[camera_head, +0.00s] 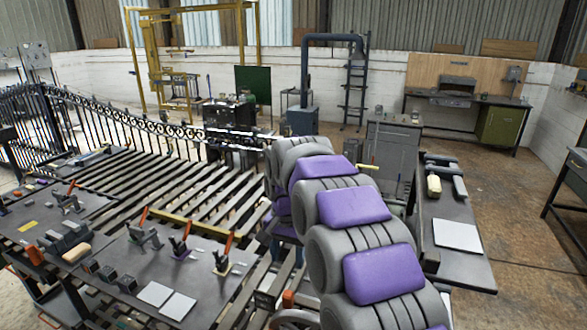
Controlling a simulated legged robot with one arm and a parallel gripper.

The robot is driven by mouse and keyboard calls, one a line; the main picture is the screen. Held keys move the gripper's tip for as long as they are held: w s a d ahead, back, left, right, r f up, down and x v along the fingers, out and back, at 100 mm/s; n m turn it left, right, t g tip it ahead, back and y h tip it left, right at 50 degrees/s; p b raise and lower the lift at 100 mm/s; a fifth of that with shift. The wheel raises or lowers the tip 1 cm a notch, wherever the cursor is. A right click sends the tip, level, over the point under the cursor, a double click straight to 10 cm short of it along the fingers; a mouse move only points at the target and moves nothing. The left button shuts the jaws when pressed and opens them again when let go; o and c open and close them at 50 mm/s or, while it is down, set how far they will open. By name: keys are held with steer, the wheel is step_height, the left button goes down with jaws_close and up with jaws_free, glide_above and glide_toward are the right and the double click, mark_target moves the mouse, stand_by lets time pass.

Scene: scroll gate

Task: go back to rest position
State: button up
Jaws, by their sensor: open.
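My arm, grey with purple pads, rises from the bottom right and bends downward near the middle of the picture. My gripper cannot be made out; the end of the arm is hidden behind its own nearer links. A black scroll gate (113,115) with upright bars stands along the left side, beyond a slatted bench (170,178). No object shows on the visible part of my arm.
A dark worktable (120,262) with clamps, small blocks and white sheets stands at the left front. Another bench (462,262) with a white sheet is close on the right. A grey cabinet (393,150) stands behind my arm. Open floor (535,215) lies at the right.

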steer(key=s+d+f+n+b, duration=0.1)
steer(key=s+d+f+b, duration=0.2)
steer(key=s, duration=1)
steer(key=s+d+f+n+g+b, duration=0.1)
steer(key=s+d+f, duration=0.4)
steer(key=s, duration=0.8)
steer(key=s+d+f+n+b, duration=0.1)
steer(key=s+d+f+b, duration=0.3)
steer(key=s+d, duration=0.4)
steer(key=s+f, duration=0.1)
steer(key=s, duration=0.4)
steer(key=shift+s+d+n+g+b, duration=0.2)
steer(key=shift+n+g+b, duration=0.1)
steer(key=shift+n+b, duration=0.1)
steer(key=shift+w+a, duration=0.1)
